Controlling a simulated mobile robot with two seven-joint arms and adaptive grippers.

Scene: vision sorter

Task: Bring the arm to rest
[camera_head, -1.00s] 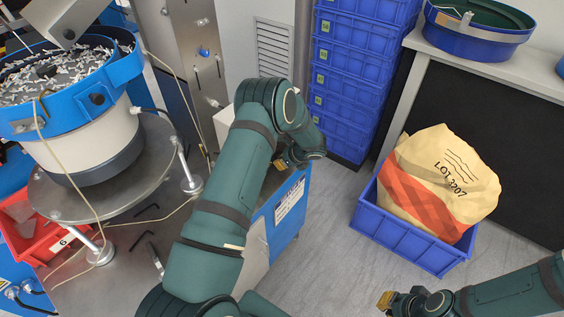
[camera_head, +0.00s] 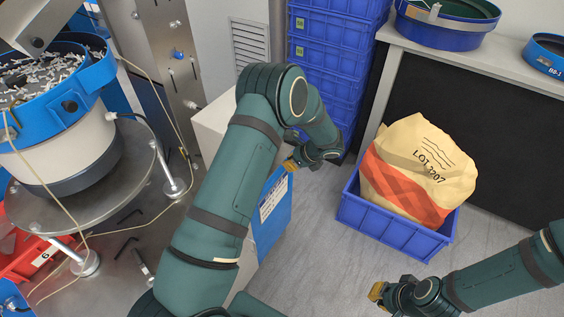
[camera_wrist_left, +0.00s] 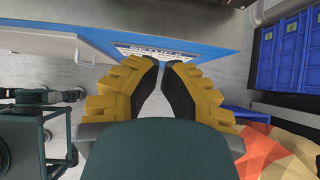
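My left arm reaches up through the middle of the head view, bent at the elbow. Its gripper (camera_head: 290,165) hangs in front of the blue-sided cabinet (camera_head: 272,213). In the left wrist view the yellow fingers (camera_wrist_left: 163,62) converge, with their tips almost together and nothing seen between them. My right gripper (camera_head: 376,291) is low on the right, over the floor in front of the blue crate. Its fingertips are too small and end-on to show a gap, and I see no object in them.
A blue crate (camera_head: 392,233) with a paper sack (camera_head: 420,172) stands on the floor at right. Stacked blue bins (camera_head: 332,55) stand behind. A bowl feeder (camera_head: 60,150) and red bin (camera_head: 35,258) are at left. Bare floor (camera_head: 318,245) lies between the arms.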

